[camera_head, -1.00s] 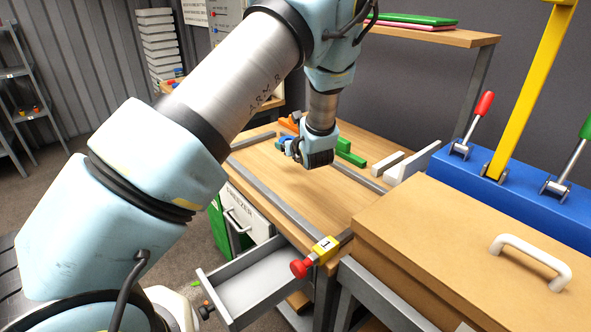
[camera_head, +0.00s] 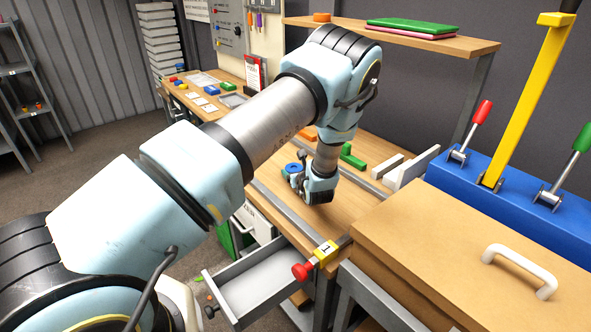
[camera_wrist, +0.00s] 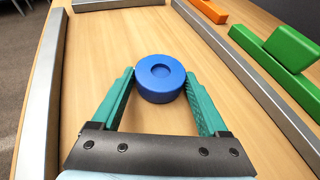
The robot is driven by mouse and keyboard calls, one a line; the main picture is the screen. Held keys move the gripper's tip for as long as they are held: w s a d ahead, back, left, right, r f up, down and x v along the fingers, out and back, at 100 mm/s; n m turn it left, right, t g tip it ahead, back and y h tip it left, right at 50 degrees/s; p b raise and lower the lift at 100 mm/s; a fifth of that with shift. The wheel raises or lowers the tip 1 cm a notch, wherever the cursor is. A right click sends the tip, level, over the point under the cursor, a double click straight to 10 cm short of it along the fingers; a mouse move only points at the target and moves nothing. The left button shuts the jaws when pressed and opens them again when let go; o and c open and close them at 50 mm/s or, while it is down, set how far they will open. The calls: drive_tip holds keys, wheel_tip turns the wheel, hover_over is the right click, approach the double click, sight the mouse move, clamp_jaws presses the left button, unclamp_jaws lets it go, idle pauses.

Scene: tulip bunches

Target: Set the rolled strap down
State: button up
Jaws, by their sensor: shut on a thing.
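The rolled strap (camera_wrist: 160,85) is a blue disc-like roll with a round hollow in its top. In the wrist view it sits between the tips of the green fingers of my gripper (camera_wrist: 160,76), which is shut on it from both sides. In the head view the blue roll (camera_head: 293,168) shows at the left of my gripper (camera_head: 297,178), low over the wooden tabletop (camera_head: 362,205). I cannot tell whether its underside touches the wood. My wrist hides part of the tabletop.
Grey metal rails (camera_wrist: 40,95) run along the tabletop, with another rail (camera_wrist: 245,75) on the right. Green blocks (camera_wrist: 285,50) and an orange piece (camera_wrist: 210,10) lie beyond it. An open grey drawer (camera_head: 262,283) juts out in front. Bare wood surrounds the roll.

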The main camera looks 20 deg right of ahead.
drive_tip(key=shift+f, duration=0.1)
drive_tip(key=shift+f+b, duration=0.15)
drive_tip(key=shift+b, duration=0.15)
drive_tip(key=o, duration=1.2)
drive_tip(key=shift+o, duration=0.2)
drive_tip(key=shift+r+p, duration=0.35)
drive_tip(key=shift+p, duration=0.05)
drive_tip(key=b+v, duration=0.4)
drive_tip(key=v, duration=0.6)
drive_tip(key=shift+s, duration=0.35)
drive_tip(key=shift+s+a+r+b, duration=0.2)
drive_tip(key=shift+s+r+b, duration=0.15)
drive_tip(key=shift+s, duration=0.2)
